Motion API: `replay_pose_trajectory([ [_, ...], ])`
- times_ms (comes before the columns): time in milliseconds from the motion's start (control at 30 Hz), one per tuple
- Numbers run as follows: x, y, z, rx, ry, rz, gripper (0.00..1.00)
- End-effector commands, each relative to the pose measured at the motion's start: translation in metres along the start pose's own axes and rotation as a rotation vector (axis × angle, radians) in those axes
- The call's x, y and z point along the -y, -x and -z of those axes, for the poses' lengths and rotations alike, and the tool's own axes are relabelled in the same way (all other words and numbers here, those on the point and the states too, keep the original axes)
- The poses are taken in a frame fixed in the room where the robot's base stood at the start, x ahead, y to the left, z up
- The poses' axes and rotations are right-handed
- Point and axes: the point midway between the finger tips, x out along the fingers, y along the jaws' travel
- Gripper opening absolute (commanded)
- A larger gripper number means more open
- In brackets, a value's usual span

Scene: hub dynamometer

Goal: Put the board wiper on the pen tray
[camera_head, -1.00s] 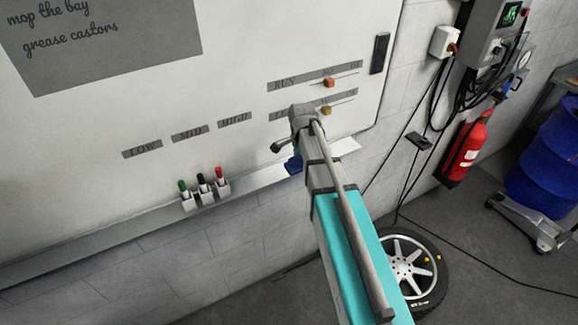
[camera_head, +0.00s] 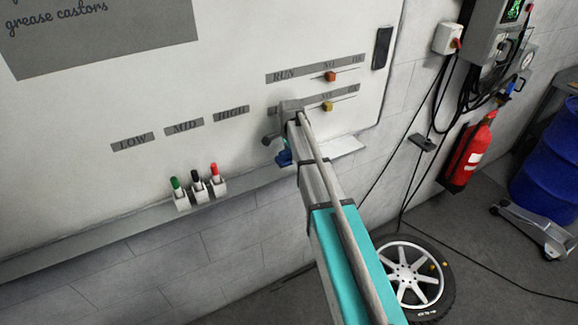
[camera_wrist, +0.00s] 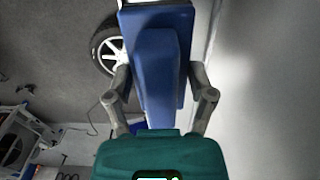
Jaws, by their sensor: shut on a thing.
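My gripper (camera_wrist: 160,78) is shut on the blue board wiper (camera_wrist: 158,65), with one grey finger on each side of it in the wrist view. In the head view only a bit of blue (camera_head: 284,157) shows beside the end of my arm, near the tray; the arm hides the rest of the gripper and wiper. The pen tray (camera_head: 110,236) is a long grey ledge along the board's lower edge. I cannot tell whether the wiper touches the tray.
Green, black and red markers in a white holder (camera_head: 200,193) stand on the tray left of my arm. The whiteboard (camera_head: 150,90) carries label strips and two sliders, orange (camera_head: 330,76) and yellow (camera_head: 327,106). A wheel (camera_head: 412,275) lies on the floor below.

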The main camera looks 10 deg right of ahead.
Motion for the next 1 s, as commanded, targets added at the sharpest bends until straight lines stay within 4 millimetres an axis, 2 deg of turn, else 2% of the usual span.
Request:
replay_pose_trajectory([
  [467,0.003,-0.003,0.0,0.0,0.001,0.0,0.33],
  [667,0.012,-0.016,0.001,0.0,0.002,0.0,0.33],
  [1000,0.01,-0.04,0.0,0.0,0.002,0.0,0.33],
])
